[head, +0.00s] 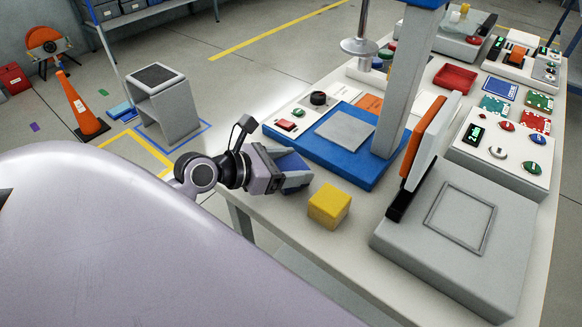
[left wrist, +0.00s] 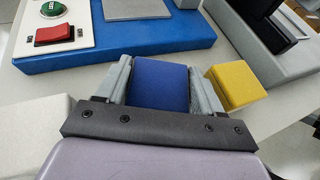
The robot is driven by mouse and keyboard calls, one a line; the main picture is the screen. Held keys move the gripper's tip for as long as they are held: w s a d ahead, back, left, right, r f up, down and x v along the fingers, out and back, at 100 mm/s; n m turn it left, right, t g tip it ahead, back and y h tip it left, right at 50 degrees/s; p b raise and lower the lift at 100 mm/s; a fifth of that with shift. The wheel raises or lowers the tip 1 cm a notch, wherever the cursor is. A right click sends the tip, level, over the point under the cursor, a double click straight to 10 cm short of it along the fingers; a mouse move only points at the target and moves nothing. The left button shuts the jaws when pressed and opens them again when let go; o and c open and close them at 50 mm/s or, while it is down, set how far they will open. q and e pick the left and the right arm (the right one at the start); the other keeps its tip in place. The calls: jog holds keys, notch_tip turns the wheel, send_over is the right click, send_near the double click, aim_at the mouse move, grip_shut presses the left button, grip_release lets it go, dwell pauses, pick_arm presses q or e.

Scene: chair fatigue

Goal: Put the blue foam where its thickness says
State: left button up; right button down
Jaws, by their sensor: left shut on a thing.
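The blue foam (head: 293,163) is a dark blue block held between the fingers of my left gripper (head: 297,176). In the left wrist view the blue foam (left wrist: 160,84) fills the space between the two grey fingers of the gripper (left wrist: 160,88), which touch its sides. The gripper is over the near left edge of the white table (head: 300,228), in front of a blue-based press. A yellow foam block (head: 329,206) sits on the table just right of the gripper; it also shows in the left wrist view (left wrist: 236,84). My right gripper is in neither view.
The blue press base (head: 360,172) has a grey plate (head: 345,131) and a column. A grey machine (head: 455,235) with a square outline and tilted orange-white lid stands at right. A control box (head: 500,145) has a small display. A grey stool (head: 165,105) and orange cone (head: 82,108) stand on the floor.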

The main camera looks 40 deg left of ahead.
pick_arm(q)
jog(key=shift+f, duration=0.25)
jog(key=shift+f, duration=0.15)
jog(key=o, duration=1)
